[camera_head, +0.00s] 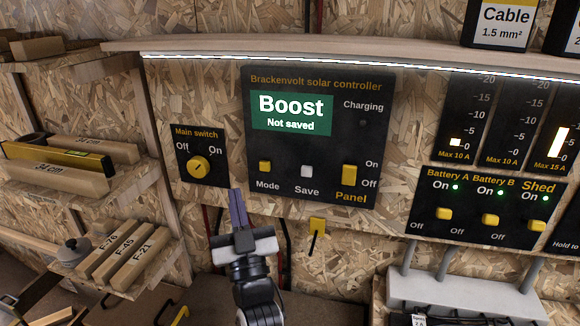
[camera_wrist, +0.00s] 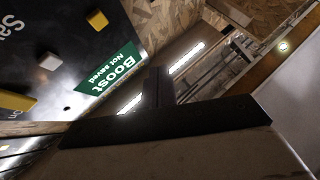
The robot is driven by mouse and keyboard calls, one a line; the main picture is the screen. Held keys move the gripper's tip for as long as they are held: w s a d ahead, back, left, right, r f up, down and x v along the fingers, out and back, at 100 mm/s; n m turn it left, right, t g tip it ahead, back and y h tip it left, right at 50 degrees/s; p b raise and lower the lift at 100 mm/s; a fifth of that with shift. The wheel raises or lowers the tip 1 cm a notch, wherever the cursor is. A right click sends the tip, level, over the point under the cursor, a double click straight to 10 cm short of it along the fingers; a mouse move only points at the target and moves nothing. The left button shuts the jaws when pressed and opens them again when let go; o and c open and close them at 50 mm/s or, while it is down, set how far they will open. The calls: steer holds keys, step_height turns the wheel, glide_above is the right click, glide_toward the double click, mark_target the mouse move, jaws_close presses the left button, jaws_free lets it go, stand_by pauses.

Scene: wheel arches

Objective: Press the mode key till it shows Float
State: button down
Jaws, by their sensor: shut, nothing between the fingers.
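The black solar controller (camera_head: 289,158) is mounted on the wall panel. Its green display (camera_head: 291,113) reads "Boost" and "Not saved". The yellow mode key (camera_head: 265,167) sits at the lower left above the word "Mode". My gripper (camera_head: 238,208) is shut and empty, with its fingers pointing up, below and left of the mode key and apart from it in the picture. In the wrist view the tilted display (camera_wrist: 112,72) shows beside my gripper (camera_wrist: 160,85), and the yellow mode key (camera_wrist: 97,19) is at the top.
A white save key (camera_head: 307,171) and a yellow panel switch (camera_head: 349,175) sit right of the mode key. The main switch (camera_head: 197,167) is to the left. Battery switches (camera_head: 490,219) are at the right. Shelves (camera_head: 130,175) with blocks stand at the left.

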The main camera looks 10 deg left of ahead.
mark_target(262, 179)
steer(key=shift+w+d+f, duration=0.35)
steer(key=shift+d+f, duration=0.05)
steer(key=shift+d, duration=0.25)
steer(key=shift+w, duration=0.1)
steer(key=shift+w+d+b, duration=0.15)
steer(key=shift+w+b, duration=1.6)
steer(key=shift+w, duration=2.5)
steer(key=shift+w, duration=0.1)
steer(key=shift+w+b, duration=0.3)
steer(key=shift+w, duration=0.05)
